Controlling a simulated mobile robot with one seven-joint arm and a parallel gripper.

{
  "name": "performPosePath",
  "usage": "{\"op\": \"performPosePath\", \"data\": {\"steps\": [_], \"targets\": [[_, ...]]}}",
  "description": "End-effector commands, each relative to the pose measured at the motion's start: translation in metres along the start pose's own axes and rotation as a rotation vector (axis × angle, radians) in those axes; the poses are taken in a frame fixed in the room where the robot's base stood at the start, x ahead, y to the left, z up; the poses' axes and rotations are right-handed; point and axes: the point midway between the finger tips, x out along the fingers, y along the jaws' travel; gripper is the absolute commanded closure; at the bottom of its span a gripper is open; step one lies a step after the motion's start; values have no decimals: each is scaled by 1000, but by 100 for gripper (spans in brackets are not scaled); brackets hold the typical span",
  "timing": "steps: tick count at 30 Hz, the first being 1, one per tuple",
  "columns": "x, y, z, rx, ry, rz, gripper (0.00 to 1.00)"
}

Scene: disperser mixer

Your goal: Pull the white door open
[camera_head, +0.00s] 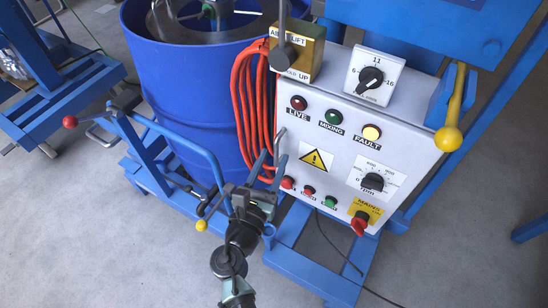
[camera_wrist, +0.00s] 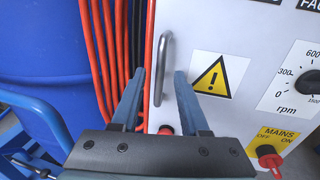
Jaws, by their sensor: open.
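The white door (camera_head: 327,190) is the front of the control box and looks shut, its face full of lamps, buttons and labels. A metal bar handle (camera_wrist: 161,68) stands upright near its left edge, and it also shows in the head view (camera_head: 279,139). My gripper (camera_wrist: 160,76) is open, with one blue finger either side of the handle in the wrist view. I cannot tell how deep the handle lies between the fingers, and no grip on it shows. In the head view my gripper (camera_head: 268,164) is at the door's left edge.
Orange hoses (camera_head: 247,105) hang left of the door, in front of a blue drum (camera_head: 180,90). A red mains switch (camera_head: 360,222) and black knobs stick out of the door. A blue frame rail (camera_head: 180,135) runs left of my arm. Grey floor lies open below.

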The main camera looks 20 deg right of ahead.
Motion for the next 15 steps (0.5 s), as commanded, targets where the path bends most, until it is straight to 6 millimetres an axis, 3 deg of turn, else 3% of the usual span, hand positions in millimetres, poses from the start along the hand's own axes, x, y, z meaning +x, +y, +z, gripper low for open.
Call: {"op": "performPosePath", "data": {"steps": [4, 13, 15], "targets": [[11, 0, 0, 1, 0, -1, 55], [13, 0, 0, 1, 1, 0, 55], [13, 0, 0, 1, 0, -1, 66]]}}
